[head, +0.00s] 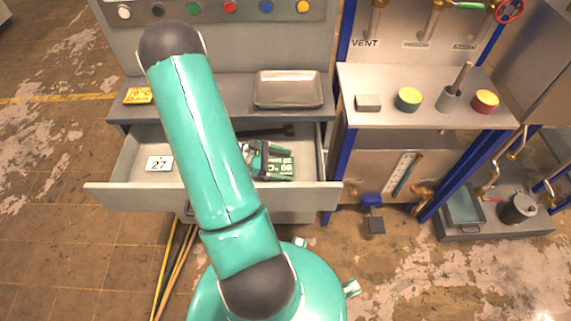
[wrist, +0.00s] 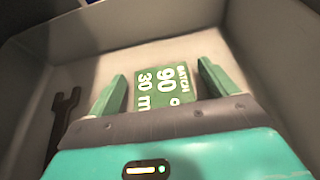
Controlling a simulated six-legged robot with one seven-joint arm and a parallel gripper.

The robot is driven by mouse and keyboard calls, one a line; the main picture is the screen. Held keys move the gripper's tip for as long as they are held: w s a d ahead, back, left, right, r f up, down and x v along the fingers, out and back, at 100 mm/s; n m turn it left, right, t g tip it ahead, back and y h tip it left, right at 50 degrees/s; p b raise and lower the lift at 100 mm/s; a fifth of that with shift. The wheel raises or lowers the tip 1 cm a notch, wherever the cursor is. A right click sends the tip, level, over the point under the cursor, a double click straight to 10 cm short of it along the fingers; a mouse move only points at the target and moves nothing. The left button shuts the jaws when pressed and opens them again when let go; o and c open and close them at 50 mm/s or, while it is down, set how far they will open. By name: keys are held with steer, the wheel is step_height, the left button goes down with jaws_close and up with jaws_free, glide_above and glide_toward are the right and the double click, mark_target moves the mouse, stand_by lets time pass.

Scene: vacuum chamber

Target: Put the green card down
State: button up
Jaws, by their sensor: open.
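The green card (head: 284,170) with white print lies in the open drawer (head: 118,188), right of the white card. In the wrist view the green card (wrist: 160,88) lies on the drawer floor and reads "BATCH", "90" and "30 m". My gripper (wrist: 162,70) is open, with one finger on each side of the card and visible gaps between fingers and card. The near end of the card is hidden by my gripper body. In the head view my gripper (head: 257,157) is low in the drawer, partly behind my arm.
A dark wrench (head: 266,132) lies at the drawer's back. A white card marked 27 (head: 159,164) lies at the drawer's left. On the ledge above are a yellow card (head: 138,96) and a metal tray (head: 288,104). Drawer walls surround my gripper closely.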

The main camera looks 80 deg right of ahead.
steer(key=v, duration=1.1)
steer(key=shift+w, duration=0.1)
steer(key=w+a+r+m+t, duration=0.2)
steer(key=w+a+r+t, duration=0.7)
steer(key=w+a+r, duration=0.55)
steer(key=s+a+r+t+y, duration=0.1)
steer(key=a+r+t, duration=0.3)
steer(key=a+r, duration=0.3)
steer(key=s+a+r+t+y, duration=0.1)
steer(key=a+r+t, duration=0.4)
steer(key=a, duration=1)
step_height(320, 180, up, 3)
steer(key=shift+s+a+f+m+t+y, duration=0.2)
steer(key=shift+a+m+t+y, duration=0.1)
steer(key=shift+y, duration=0.2)
steer(key=shift+d, duration=0.15)
